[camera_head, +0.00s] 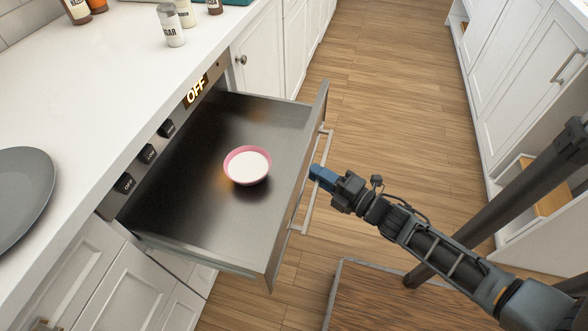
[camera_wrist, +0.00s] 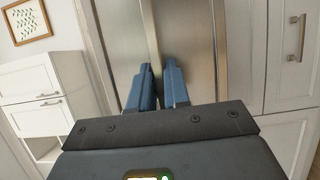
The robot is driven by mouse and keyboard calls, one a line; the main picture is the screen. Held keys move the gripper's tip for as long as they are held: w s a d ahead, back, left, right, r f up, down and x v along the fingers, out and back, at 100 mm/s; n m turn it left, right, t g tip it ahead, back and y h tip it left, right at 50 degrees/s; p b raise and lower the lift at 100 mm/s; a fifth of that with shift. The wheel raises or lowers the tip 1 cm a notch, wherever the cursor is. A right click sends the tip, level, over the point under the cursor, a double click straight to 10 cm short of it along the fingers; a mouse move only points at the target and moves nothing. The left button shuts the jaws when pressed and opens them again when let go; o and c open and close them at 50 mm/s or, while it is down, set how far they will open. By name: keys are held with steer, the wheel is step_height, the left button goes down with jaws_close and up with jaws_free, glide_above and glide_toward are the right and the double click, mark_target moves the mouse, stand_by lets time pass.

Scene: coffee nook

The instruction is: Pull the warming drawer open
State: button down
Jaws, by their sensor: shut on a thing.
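The warming drawer (camera_head: 200,222) is pulled well out from under the counter, and its dark inside shows. A pink-rimmed white bowl (camera_head: 247,166) stands inside it, near the middle. A long bar handle (camera_head: 306,205) runs along the drawer's front. My gripper (camera_head: 318,175) is at the handle, on the outer side of the drawer front, with its blue fingers shut on the bar. In the wrist view the two blue fingers (camera_wrist: 158,88) point at the steel front; the grip itself is partly hidden there.
The control strip shows a lit "OFF" sign (camera_head: 196,91) and several black buttons (camera_head: 147,153). A grey plate (camera_head: 22,190) and jars (camera_head: 171,26) stand on the white counter (camera_head: 85,75). The wooden floor (camera_head: 395,75) right of the drawer is clear.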

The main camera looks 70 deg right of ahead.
steer(key=shift+s, duration=2.05)
steer(key=c, duration=1.2)
jaws_free()
steer(key=b+v, duration=0.1)
steer(key=v, duration=0.6)
steer(key=shift+s+b, duration=0.3)
steer(key=shift+s, duration=0.1)
